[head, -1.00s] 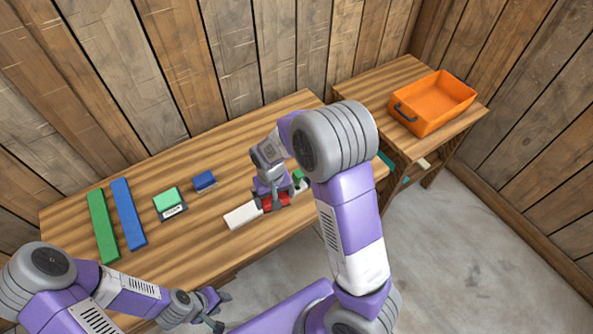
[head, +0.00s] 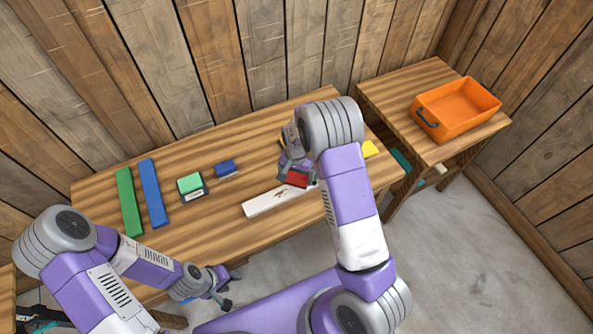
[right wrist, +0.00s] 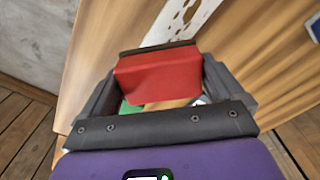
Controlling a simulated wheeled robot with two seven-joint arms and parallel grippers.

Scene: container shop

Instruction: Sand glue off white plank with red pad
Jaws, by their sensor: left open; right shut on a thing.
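The white plank (head: 262,203) lies on the table in front of me, with brown glue marks on it. Those marks also show on the plank in the right wrist view (right wrist: 184,20). My right gripper (head: 293,176) is shut on the red pad (head: 298,179), at the plank's right part. The pad fills the middle between the fingers in the right wrist view (right wrist: 158,76). I cannot tell whether the pad touches the plank. My arm hides the plank's right end. My left gripper (head: 224,289) is open and empty, off the table's front edge.
On the table lie a green plank (head: 129,202), a blue plank (head: 153,193), a green-topped block (head: 190,185), a blue block (head: 225,168) and a yellow thing (head: 370,149). An orange crate (head: 455,108) stands on the right side table.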

